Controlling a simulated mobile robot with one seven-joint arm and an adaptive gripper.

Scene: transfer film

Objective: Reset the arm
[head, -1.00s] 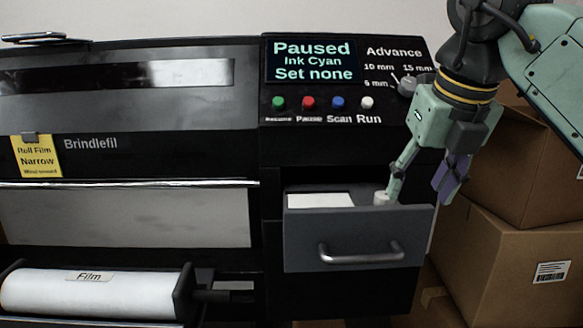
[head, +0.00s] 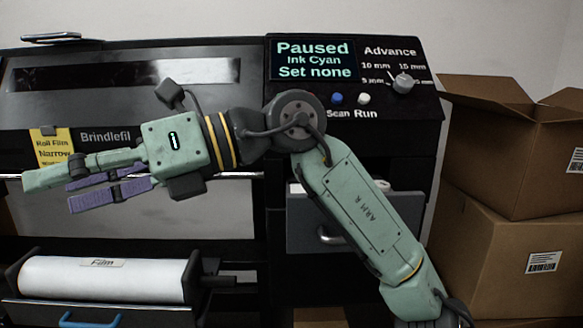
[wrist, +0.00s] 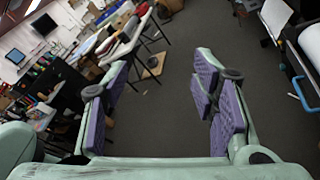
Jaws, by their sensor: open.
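My gripper (head: 72,188) is in the head view at the left, in front of the machine and pointing left. Its green fingers with purple pads are apart and nothing is between them. In the wrist view my gripper (wrist: 163,95) is also open and empty, with grey floor beyond. My arm crosses the middle of the head view and hides part of the control panel and of the open drawer (head: 300,232). The black machine's screen (head: 312,60) reads "Paused, Ink Cyan, Set none". The advance knob (head: 403,83) is at the panel's right.
A white film roll (head: 100,279) lies on its holder at lower left, below my gripper. Cardboard boxes (head: 505,250) are stacked at the right. In the wrist view a cluttered table (wrist: 125,40) stands beyond open floor (wrist: 160,125).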

